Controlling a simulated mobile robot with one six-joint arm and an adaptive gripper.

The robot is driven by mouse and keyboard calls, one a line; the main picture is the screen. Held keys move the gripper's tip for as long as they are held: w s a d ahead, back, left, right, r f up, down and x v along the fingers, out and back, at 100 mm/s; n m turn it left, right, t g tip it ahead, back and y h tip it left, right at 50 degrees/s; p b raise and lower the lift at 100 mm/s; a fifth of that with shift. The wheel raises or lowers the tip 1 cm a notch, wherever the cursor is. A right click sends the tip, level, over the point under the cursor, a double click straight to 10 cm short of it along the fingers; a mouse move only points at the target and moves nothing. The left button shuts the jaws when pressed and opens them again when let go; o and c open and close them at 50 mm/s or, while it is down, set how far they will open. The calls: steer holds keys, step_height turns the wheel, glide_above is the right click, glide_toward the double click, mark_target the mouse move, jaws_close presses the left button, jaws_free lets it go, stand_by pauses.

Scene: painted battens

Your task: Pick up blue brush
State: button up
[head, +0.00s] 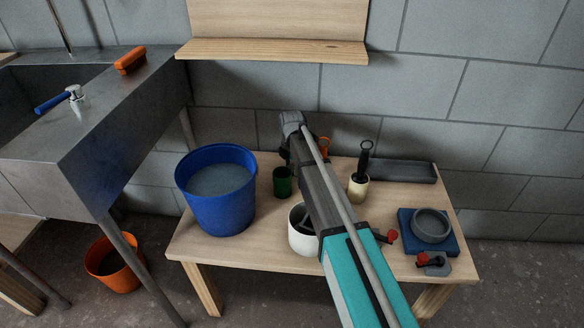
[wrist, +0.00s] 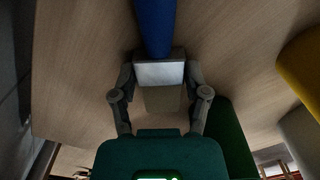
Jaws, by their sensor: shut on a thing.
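The blue brush shows in the wrist view, with a blue handle (wrist: 154,25), a pale metal band (wrist: 160,73) and beige bristles (wrist: 162,101). My gripper (wrist: 160,76) is shut on the brush, with one finger on each side of the pale band. The wooden table top lies behind the brush; I cannot tell whether the brush touches it. In the head view my arm hides the brush and most of the gripper.
On the table (head: 190,248) stand a blue bucket (head: 212,215), a green cup (head: 283,182), a white pot (head: 302,240), a cream holder (head: 357,190) with a dark tool, a long grey tray (head: 402,171) and a round grey dish (head: 431,227). A metal sink (head: 115,130) stands left.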

steer(key=shift+r+p, duration=0.6)
steer(key=shift+r, duration=0.05)
steer(key=s+a, duration=0.1)
steer(key=a, duration=0.1)
steer(key=s+a, duration=0.3)
steer(key=a, duration=0.1)
steer(key=shift+s+a+r, duration=0.25)
steer(key=shift+a, duration=0.15)
step_height(320, 180, up, 13)
steer(key=p, duration=1.3)
steer(key=shift+p, duration=0.3)
steer(key=shift+r, duration=0.1)
